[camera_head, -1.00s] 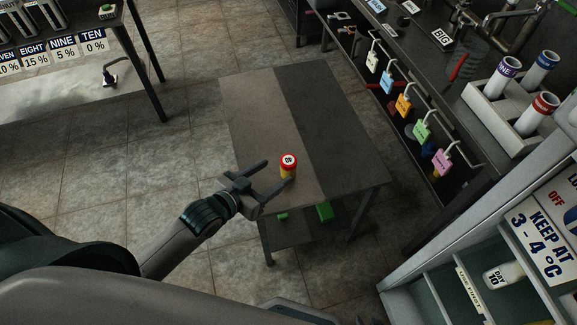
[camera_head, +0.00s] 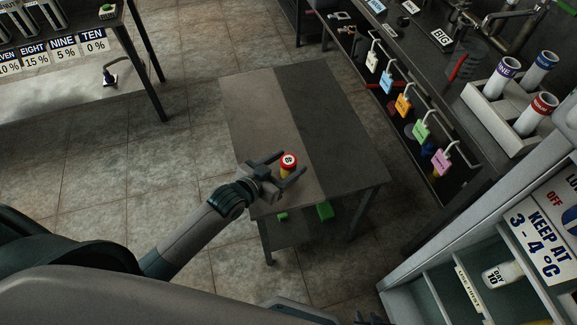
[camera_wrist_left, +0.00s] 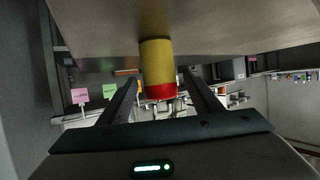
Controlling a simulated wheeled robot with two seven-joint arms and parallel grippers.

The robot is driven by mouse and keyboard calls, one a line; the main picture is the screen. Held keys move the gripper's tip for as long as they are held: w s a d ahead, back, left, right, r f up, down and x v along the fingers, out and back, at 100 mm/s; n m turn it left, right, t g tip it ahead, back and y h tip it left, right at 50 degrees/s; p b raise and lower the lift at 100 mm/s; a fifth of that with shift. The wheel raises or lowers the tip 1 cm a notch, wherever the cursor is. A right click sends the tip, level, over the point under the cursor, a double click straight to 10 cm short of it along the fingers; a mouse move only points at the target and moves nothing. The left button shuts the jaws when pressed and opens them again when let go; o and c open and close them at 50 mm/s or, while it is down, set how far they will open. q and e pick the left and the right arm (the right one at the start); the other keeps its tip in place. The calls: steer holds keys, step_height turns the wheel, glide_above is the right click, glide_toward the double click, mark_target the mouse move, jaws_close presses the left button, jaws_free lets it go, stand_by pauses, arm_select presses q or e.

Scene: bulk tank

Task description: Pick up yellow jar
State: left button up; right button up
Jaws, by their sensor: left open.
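The yellow jar (camera_head: 287,172) has a red rim and a round white label on its lid. It stands upright on the lighter left part of the small table (camera_head: 255,110), near its front edge. My left gripper (camera_head: 291,166) is open, with one finger on each side of the jar. In the left wrist view the jar (camera_wrist_left: 157,65) shows between the two fingers (camera_wrist_left: 163,92), with gaps visible on both sides. My right gripper is not seen clearly in any view.
Green blocks (camera_head: 325,211) lie on the shelf under the table. A counter with hanging coloured tags (camera_head: 404,105) runs along the right. An open cabinet (camera_head: 450,285) stands at the lower right. The table's dark right part (camera_head: 335,120) is clear.

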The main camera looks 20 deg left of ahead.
arm_select(q)
steer(key=x, duration=0.4)
steer(key=shift+w, duration=0.1)
stand_by(0.3)
steer(key=c, duration=1.2)
